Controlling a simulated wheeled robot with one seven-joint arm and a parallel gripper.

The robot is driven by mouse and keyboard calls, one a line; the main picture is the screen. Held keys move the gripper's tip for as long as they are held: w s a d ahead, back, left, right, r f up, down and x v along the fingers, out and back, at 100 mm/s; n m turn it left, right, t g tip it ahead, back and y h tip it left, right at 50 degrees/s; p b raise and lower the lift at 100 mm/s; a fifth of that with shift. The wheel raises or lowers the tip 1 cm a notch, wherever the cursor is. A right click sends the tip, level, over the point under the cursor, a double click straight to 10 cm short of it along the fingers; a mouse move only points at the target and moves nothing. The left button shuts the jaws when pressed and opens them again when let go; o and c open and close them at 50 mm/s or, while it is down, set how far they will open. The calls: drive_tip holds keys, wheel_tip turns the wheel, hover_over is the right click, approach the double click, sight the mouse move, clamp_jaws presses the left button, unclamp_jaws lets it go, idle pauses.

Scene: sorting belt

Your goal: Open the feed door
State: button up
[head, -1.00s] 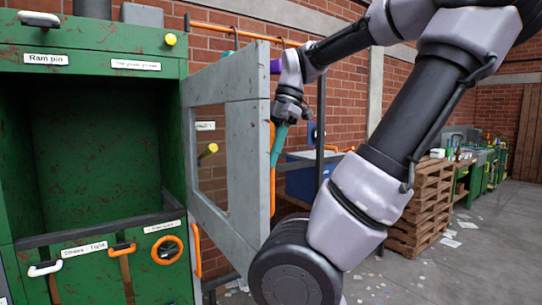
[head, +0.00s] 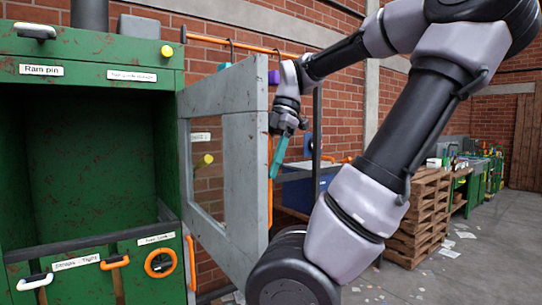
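The feed door (head: 243,150) is a grey framed panel with a window opening. It stands swung well open on the right side of the green machine (head: 60,72), whose dark chamber (head: 80,165) is exposed. An orange handle (head: 270,190) shows along the door's outer edge, partly hidden by the door. My gripper (head: 278,160) is just right of the door edge, with a teal finger pointing down and left beside the handle. I cannot tell whether it touches the handle or how far its fingers are apart.
An orange ring (head: 160,262) and handles (head: 114,262) are on the machine's lower front. Stacked pallets (head: 418,215) stand to the right, and a blue bin (head: 300,190) is behind my gripper. The grey floor at the right is mostly clear, with scattered paper scraps.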

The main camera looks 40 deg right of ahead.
drive_tip(key=v, duration=1)
drive_tip(key=shift+r, duration=0.2)
drive_tip(key=shift+d, duration=0.15)
